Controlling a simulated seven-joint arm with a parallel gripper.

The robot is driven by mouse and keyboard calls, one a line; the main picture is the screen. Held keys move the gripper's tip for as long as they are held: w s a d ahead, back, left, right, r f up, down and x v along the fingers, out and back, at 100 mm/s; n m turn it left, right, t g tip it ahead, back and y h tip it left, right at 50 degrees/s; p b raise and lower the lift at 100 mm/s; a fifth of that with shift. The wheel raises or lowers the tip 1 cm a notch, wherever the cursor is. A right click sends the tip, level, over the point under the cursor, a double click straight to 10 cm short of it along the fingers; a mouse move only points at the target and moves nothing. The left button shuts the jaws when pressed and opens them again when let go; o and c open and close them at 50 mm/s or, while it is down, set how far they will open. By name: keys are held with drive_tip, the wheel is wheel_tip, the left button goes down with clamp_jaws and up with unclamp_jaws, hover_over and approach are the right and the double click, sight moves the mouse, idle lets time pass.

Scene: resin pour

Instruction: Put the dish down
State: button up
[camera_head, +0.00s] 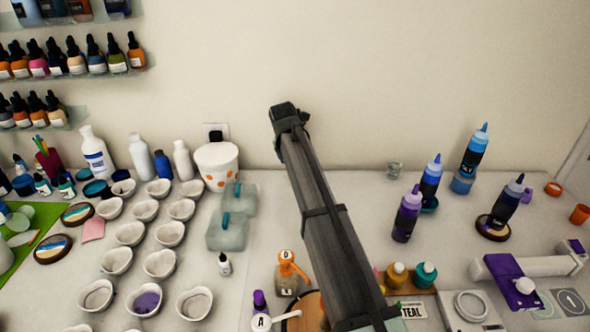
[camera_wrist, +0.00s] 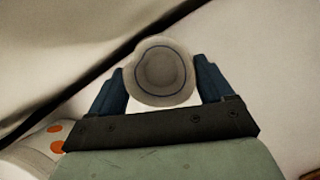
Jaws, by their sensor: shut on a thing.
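My gripper (camera_wrist: 164,70) is shut on a small round pale dish (camera_wrist: 164,66) with a thin dark-blue ring inside its rim. The dish sits between the two dark-blue fingers in the wrist view, and its inside looks empty. In the head view my dark arm reaches up across the middle toward the back wall. I cannot make out the fingers or the held dish there. How high the dish is above the table (camera_head: 255,290) cannot be told.
Several white cups (camera_head: 130,233) stand in rows at the left; one cup (camera_head: 146,299) holds purple. An orange-dotted white tub (camera_head: 217,166) stands by the wall and also shows in the wrist view (camera_wrist: 45,150). Bottles (camera_head: 407,213) stand at right. Bare table lies right of the translucent blocks (camera_head: 228,232).

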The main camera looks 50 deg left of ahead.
drive_tip(key=shift+f, duration=1.8)
drive_tip(key=shift+f, duration=0.15)
drive_tip(key=o, duration=1)
drive_tip(key=shift+c, duration=0.2)
drive_tip(key=v, duration=1.2)
drive_tip(key=shift+w, duration=0.1)
